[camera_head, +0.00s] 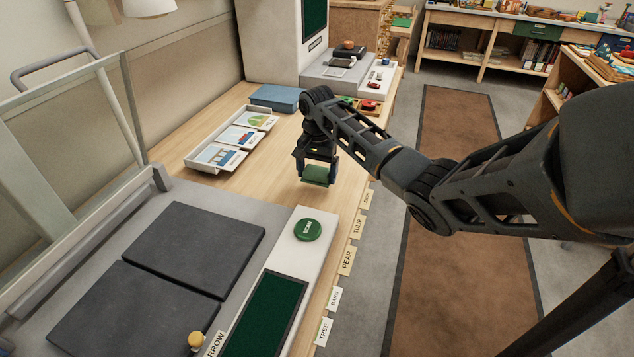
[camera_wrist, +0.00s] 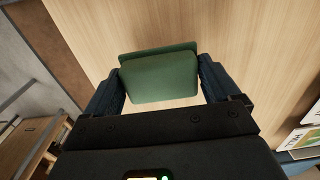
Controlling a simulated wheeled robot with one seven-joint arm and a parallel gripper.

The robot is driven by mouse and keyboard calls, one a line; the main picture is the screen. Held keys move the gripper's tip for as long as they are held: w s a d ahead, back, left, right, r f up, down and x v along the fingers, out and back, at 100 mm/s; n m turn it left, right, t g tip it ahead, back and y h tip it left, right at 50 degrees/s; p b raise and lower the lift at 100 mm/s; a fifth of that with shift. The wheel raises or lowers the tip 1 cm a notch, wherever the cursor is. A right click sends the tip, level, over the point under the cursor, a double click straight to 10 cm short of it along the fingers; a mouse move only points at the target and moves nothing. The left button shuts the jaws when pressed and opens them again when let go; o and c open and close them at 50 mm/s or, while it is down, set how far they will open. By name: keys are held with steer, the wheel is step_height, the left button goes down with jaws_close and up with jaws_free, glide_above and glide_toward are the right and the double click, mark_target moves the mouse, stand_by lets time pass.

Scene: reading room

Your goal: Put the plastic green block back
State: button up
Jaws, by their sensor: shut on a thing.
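My gripper (camera_head: 317,171) is shut on a green block (camera_head: 316,179), which hangs from the fingers over the wooden table (camera_head: 265,200). In the wrist view the green block (camera_wrist: 160,75) sits between the two dark fingers of my gripper (camera_wrist: 160,82), with bare wood behind it. A shallow wooden tray with coloured pieces (camera_head: 370,107), one of them red, lies beyond my arm near the table's right edge. My arm hides part of that tray, so I cannot tell what all its places hold.
A white tray with picture cards (camera_head: 190,155) lies left of my gripper. A blue book or box (camera_head: 276,98) lies behind. In front is a grey machine with dark pads (camera_head: 195,246) and a round green button (camera_head: 307,230). Word labels, such as PEAR (camera_head: 347,257), line the table's right edge.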

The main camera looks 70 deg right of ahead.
mark_target(317, 182)
steer(key=shift+f, duration=2)
steer(key=o, duration=0.7)
steer(key=shift+f, duration=0.1)
steer(key=shift+o, duration=0.2)
step_height(317, 182, up, 12)
steer(key=shift+r, duration=0.15)
